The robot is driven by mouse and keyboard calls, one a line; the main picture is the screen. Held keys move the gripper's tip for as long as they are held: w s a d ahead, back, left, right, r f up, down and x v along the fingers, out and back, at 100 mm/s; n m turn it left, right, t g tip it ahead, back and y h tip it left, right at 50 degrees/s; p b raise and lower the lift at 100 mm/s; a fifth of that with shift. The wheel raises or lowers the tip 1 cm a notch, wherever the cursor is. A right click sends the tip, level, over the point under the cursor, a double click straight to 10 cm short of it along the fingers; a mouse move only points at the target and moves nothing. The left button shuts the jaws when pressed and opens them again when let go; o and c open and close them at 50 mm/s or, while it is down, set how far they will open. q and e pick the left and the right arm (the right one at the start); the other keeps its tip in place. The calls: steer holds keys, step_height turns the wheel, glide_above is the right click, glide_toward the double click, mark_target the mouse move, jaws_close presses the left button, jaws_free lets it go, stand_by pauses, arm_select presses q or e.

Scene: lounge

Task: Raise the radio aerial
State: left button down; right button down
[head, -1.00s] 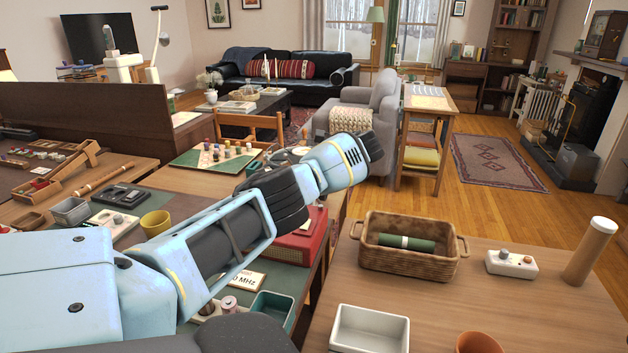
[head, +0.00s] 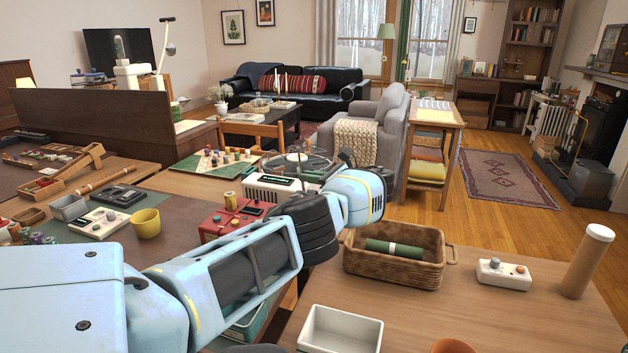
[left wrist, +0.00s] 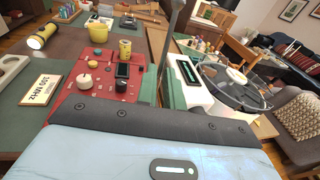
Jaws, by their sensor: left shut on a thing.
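A red radio-like unit (head: 229,219) with knobs and a dark display stands on the table, partly behind my left arm. It also shows in the left wrist view (left wrist: 98,92). A cream unit with a green dial (head: 270,190) stands behind it. My left gripper (head: 346,158) is beyond the red unit, its dark end mostly hidden by its blue housing. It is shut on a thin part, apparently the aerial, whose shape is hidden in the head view. In the left wrist view a dark slanted bar (left wrist: 174,35) rises between the two units; I cannot tell whether it is aerial or finger. My right gripper is not in view.
A turntable (left wrist: 238,85) sits close by on the right. A yellow cup (head: 146,223), a wicker basket (head: 395,270) and a white tray (head: 340,330) stand on the tables. A frequency card (left wrist: 38,92) lies beside the red unit. The right table has clear room.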

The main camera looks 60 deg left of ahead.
arm_select(q)
steer(key=shift+d+f, duration=0.1)
stand_by(0.3)
steer(key=c, duration=1.5)
jaws_free()
steer(key=b+v, duration=0.2)
steer(key=v, duration=0.5)
steer(key=shift+d, duration=0.35)
steer(key=shift+w, duration=0.2)
